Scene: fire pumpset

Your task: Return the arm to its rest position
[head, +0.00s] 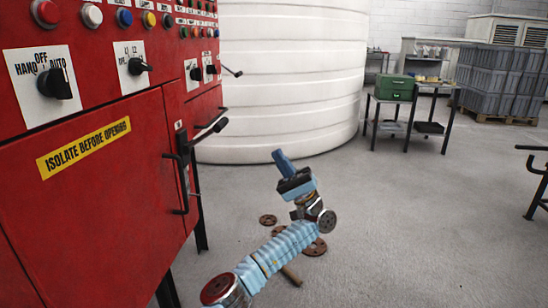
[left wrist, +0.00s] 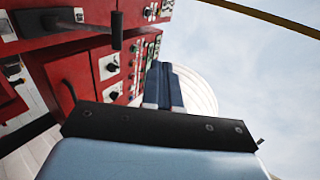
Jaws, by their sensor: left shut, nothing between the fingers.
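My left arm (head: 282,252) reaches up from the bottom of the head view, over the floor to the right of the red control cabinet (head: 95,190). My left gripper (head: 283,161) points up at its far end, with its blue fingers together and nothing between them. The shut fingers also show in the left wrist view (left wrist: 163,86), with the cabinet's panel behind and to the left. The gripper is apart from the cabinet in the head view. My right gripper is out of view.
The cabinet carries selector switches (head: 57,83) and black handles (head: 211,127) that stick out on its right side. A large white tank (head: 290,75) stands behind. Rusty discs (head: 267,220) lie on the floor. A green box (head: 395,87) sits on a table at right. Floor at right is mostly clear.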

